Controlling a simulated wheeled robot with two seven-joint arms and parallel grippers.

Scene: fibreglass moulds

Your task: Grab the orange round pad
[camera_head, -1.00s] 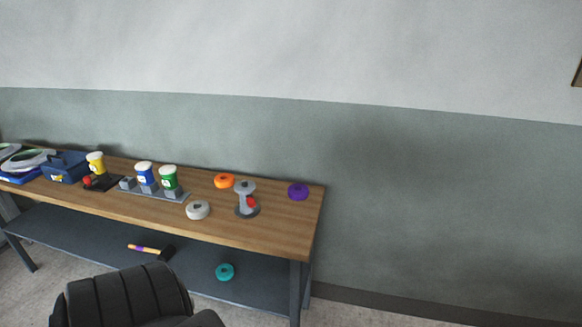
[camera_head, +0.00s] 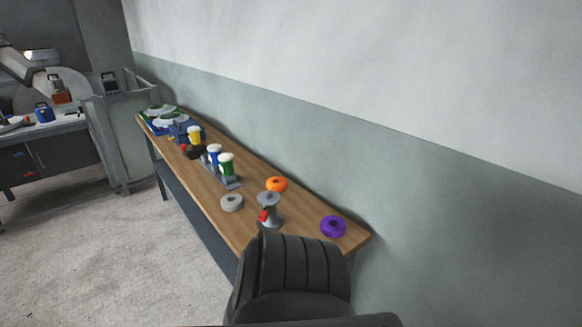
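The orange round pad (camera_head: 277,184) lies on the wooden workbench (camera_head: 262,184) near the wall, in its right half. It is ring-shaped with a darker centre. A grey stand with a red part (camera_head: 268,208) stands just in front of it. A purple round pad (camera_head: 333,226) lies to its right, close to the bench's right end. A grey-white round pad (camera_head: 231,203) lies to its left and nearer the front edge. Neither of my grippers shows in the head view.
Green (camera_head: 227,164), blue (camera_head: 214,154) and yellow (camera_head: 195,135) containers stand further left on the bench, with a dark blue bin (camera_head: 180,130) beyond. Open floor (camera_head: 110,260) lies at left. Another workstation (camera_head: 50,150) stands at far left.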

